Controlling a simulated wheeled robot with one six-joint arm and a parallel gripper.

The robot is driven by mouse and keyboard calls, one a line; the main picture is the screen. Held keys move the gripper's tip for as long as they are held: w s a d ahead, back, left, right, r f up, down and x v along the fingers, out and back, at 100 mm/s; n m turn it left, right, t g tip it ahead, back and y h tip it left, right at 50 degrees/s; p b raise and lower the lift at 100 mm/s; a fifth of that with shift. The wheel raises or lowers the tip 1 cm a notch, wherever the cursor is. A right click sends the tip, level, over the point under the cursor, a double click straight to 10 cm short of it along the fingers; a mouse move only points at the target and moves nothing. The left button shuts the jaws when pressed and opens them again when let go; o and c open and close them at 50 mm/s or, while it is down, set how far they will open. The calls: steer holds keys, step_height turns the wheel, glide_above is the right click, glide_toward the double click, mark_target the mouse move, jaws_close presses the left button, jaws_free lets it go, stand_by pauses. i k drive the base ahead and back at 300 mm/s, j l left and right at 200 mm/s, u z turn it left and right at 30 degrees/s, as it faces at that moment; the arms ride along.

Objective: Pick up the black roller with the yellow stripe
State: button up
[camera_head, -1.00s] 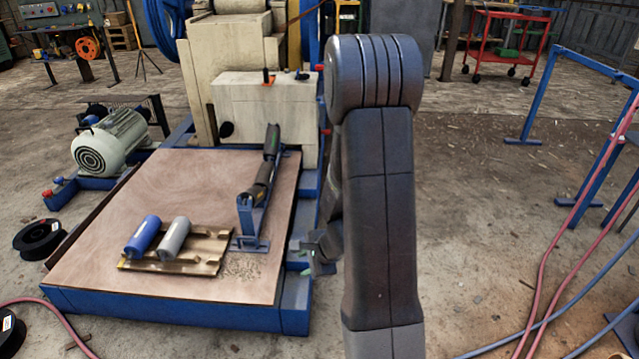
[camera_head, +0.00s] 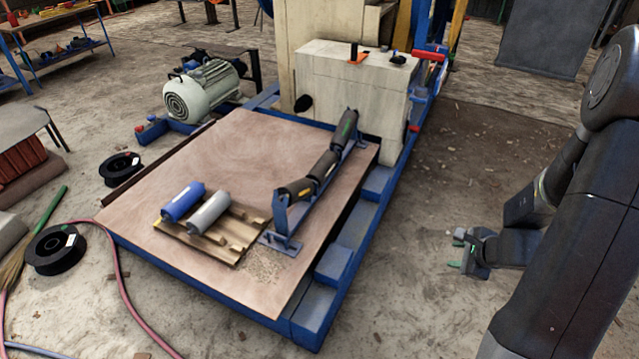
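Black rollers sit in a row on a blue bracket frame (camera_head: 284,226) on the wooden deck (camera_head: 165,205). The nearest black roller (camera_head: 295,189) shows a small yellow-orange stripe near its end. The farthest black roller (camera_head: 346,128) carries a green mark, and another black roller (camera_head: 323,166) lies between them. My gripper (camera_head: 456,249) is at the right, off the deck and well apart from the rollers. Its two fingertips stand apart with nothing between them.
A wooden pallet (camera_head: 236,228) left of the frame holds a blue roller (camera_head: 183,201) and a grey roller (camera_head: 210,212). The beige crusher (camera_head: 345,85) stands behind, a motor (camera_head: 203,92) at the back left. Floor between the deck and my gripper is clear.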

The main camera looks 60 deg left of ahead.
mark_target(298, 190)
steer(key=i+j+u, duration=0.1)
steer(key=i+u, duration=0.15)
steer(key=u, duration=0.15)
steer(key=i+u, duration=0.25)
steer(key=u, duration=0.15)
steer(key=i+l+u, duration=0.1)
steer(key=i+u, duration=0.15)
steer(key=u, duration=0.15)
steer(key=i+l+u, duration=0.15)
steer(key=u, duration=0.25)
steer(key=i+u, duration=0.8)
